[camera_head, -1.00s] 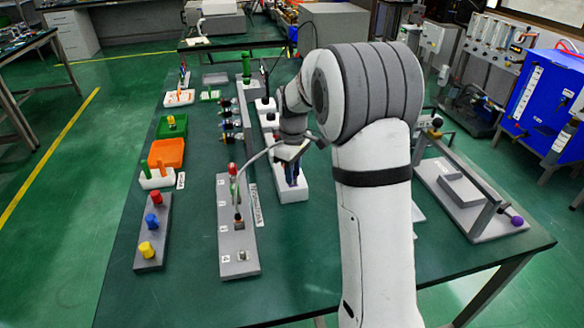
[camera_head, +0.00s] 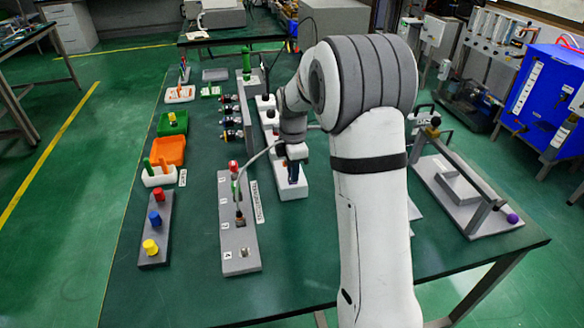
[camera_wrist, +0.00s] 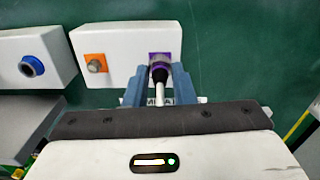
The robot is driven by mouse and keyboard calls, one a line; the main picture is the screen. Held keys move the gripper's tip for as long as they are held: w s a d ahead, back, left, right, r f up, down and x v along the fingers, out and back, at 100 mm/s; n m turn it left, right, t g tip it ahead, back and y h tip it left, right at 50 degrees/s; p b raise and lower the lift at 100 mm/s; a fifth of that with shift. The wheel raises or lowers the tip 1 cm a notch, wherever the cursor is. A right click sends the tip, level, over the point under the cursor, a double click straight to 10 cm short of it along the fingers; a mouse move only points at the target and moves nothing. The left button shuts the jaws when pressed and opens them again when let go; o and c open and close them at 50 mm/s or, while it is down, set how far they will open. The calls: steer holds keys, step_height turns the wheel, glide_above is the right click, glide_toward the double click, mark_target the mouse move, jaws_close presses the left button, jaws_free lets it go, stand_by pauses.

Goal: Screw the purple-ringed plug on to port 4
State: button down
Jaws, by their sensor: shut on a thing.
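The purple-ringed plug (camera_wrist: 160,74) has a dark body and a pale tail. It stands at a purple square (camera_wrist: 172,57) on a white block (camera_wrist: 125,42) in the wrist view. My gripper (camera_wrist: 160,78) is shut on this plug, one blue finger on each side. In the head view my gripper (camera_head: 292,172) is at the white block, and the plug is hidden there. Port 4 (camera_head: 243,252) is a small socket at the near end of the grey port bar (camera_head: 240,235), with nothing plugged in. Whether the plug touches the block is unclear.
A pale cable (camera_head: 262,153) arches between the port bar and my wrist area. An orange-marked connector (camera_wrist: 96,63) and a blue-ringed one (camera_wrist: 31,66) sit left of the plug. A grey peg bar (camera_head: 155,228) stands left. Green table is clear near port 4.

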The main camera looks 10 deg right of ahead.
steer(key=shift+n, duration=0.6)
steer(key=c, duration=1.2)
jaws_free()
steer(key=shift+r+p, duration=0.3)
steer(key=shift+r, duration=3.6)
steer(key=shift+r, duration=0.1)
